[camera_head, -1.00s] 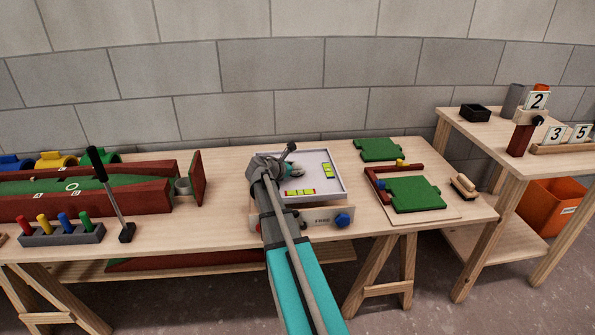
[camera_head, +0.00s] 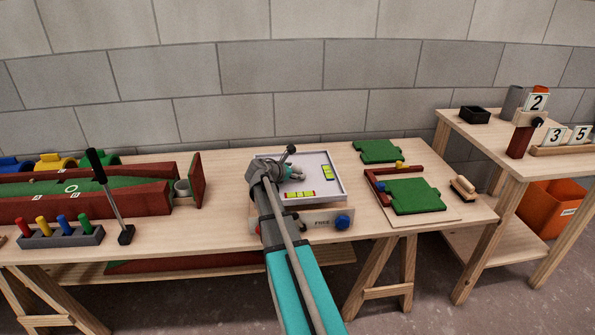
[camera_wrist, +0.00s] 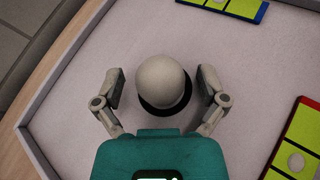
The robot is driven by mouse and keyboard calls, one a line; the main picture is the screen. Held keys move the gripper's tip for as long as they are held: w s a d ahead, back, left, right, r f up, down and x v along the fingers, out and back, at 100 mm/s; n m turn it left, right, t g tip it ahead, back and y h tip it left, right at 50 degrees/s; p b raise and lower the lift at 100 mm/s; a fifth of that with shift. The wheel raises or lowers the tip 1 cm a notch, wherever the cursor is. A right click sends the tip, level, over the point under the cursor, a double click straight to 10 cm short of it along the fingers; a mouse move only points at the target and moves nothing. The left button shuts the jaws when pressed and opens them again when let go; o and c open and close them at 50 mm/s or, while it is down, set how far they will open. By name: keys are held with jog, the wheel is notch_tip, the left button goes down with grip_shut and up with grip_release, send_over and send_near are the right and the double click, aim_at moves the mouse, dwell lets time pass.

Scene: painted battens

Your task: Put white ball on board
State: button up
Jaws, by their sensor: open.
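The white ball (camera_wrist: 163,80) is on the pale tray surface, with a dark round patch under its near edge that may be a base or shadow. My gripper (camera_wrist: 162,86) is open, with one finger on each side of the ball; small gaps show between fingers and ball. In the head view my gripper (camera_head: 289,174) is over the white-floored tray (camera_head: 318,160), and the ball cannot be made out there. Yellow-green marked strips lie in the tray, one at the front (camera_head: 300,194) and one at the right (camera_head: 327,173). I cannot tell which surface is the board.
Green panels (camera_head: 415,195) with a red edging lie right of the tray, with a brush (camera_head: 463,187) beside them. Bare tabletop lies between lane and tray.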

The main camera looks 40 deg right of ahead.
jog(key=shift+r, duration=0.15)
jog(key=shift+a+r+p, duration=0.15)
jog(key=shift+a+p, duration=0.1)
jog(key=shift+p, duration=0.05)
jog(key=p+v, duration=0.4)
jog(key=v, duration=0.6)
jog(key=shift+s+a+r, duration=0.1)
jog(key=shift+a+r, duration=0.2)
jog(key=shift+a, duration=0.35)
